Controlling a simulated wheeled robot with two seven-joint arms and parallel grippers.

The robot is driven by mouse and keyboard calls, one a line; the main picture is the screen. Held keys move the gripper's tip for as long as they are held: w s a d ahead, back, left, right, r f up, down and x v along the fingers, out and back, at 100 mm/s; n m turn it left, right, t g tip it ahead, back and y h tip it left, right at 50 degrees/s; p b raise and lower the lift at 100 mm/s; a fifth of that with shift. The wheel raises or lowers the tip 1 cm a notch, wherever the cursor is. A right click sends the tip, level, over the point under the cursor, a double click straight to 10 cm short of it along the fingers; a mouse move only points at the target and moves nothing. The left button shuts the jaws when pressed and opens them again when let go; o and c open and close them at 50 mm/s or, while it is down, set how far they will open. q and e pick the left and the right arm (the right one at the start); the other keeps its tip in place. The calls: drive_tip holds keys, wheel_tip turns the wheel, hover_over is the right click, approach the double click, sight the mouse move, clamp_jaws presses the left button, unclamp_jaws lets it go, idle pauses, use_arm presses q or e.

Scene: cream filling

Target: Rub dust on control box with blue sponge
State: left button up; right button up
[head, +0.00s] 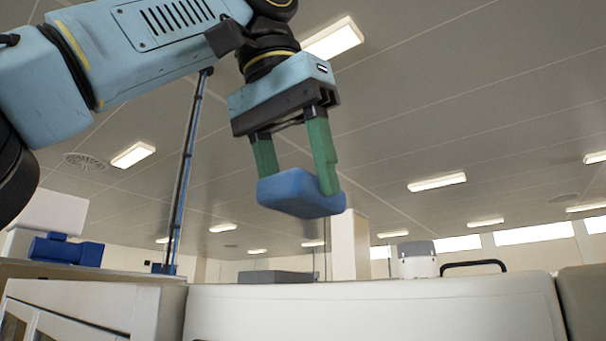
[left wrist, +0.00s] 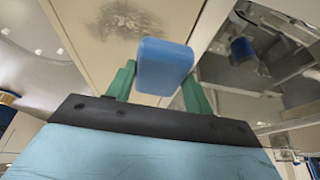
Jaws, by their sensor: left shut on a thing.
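My left gripper (head: 293,165) is shut on the blue sponge (head: 300,196) and holds it up in the air, above the white machine body in the head view. In the left wrist view the sponge (left wrist: 163,66) sits between the green fingers of the gripper (left wrist: 158,85). A dark dust patch (left wrist: 126,20) shows on a cream surface beyond the sponge in the left wrist view, likely the control box (left wrist: 80,14). The sponge looks apart from the dust, but the exact gap cannot be told. My right gripper is not in view.
A white machine body (head: 370,312) spans the bottom of the head view. A black handle (head: 473,265) and a grey-white canister (head: 417,262) stand on or behind its top. A blue motor-like part (head: 66,250) is at the left. A thin dark pole (head: 186,170) rises behind my arm.

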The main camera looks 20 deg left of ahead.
sight(294, 209)
use_arm(q)
drive_tip(key=shift+s+f, duration=0.1)
drive_tip(key=shift+f, duration=0.45)
drive_tip(key=shift+w+a+f, duration=0.1)
drive_tip(key=shift+w+f, duration=0.05)
drive_tip(key=shift+w, duration=0.05)
drive_tip(key=shift+f, duration=1.9)
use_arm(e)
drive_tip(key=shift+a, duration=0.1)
use_arm(q)
drive_tip(key=shift+f+b, duration=0.65)
drive_tip(key=shift+f, duration=0.35)
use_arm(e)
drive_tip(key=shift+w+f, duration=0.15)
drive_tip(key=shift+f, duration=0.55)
